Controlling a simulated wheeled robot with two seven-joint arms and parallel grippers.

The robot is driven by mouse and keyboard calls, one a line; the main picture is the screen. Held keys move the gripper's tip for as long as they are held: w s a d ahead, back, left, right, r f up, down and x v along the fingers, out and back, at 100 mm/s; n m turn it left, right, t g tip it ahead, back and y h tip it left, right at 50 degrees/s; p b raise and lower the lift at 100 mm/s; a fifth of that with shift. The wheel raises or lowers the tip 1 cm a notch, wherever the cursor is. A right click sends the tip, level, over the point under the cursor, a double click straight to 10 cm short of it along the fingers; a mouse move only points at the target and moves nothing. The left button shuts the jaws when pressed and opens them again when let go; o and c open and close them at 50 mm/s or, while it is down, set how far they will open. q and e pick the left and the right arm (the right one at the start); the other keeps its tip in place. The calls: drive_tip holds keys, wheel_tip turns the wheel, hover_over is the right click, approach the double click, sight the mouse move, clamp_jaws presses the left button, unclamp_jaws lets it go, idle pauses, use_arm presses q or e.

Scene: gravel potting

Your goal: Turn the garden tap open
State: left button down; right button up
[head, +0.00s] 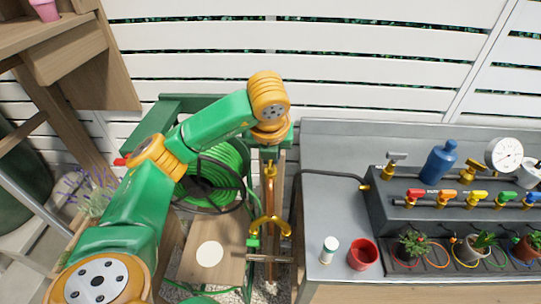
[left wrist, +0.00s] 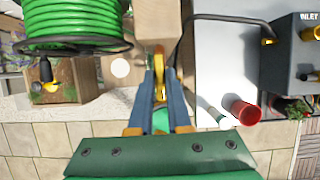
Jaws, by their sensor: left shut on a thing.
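The brass garden tap (head: 270,222) is at the middle of the head view, against a wooden post. In the left wrist view the post (left wrist: 157,22) stands at the top centre, with the yellow part of the tap (left wrist: 159,70) just below it. My left gripper (left wrist: 160,80) has its two blue-grey fingers closed on this yellow part. How far the tap is turned cannot be told. My right gripper is in neither view.
A green hose reel (head: 228,165) stands left of the post. A slatted fence (head: 330,35) closes the back.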

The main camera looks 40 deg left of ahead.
sight(270, 169)
use_arm(q)
drive_tip(key=c, duration=0.9)
unclamp_jaws()
drive_tip(key=shift+o, duration=0.2)
drive_tip(key=p+v, duration=0.2)
drive_tip(key=v, duration=0.4)
drive_tip(key=shift+r, duration=0.4)
drive_tip(key=shift+s+d+r, duration=0.15)
drive_tip(key=shift+s, duration=0.05)
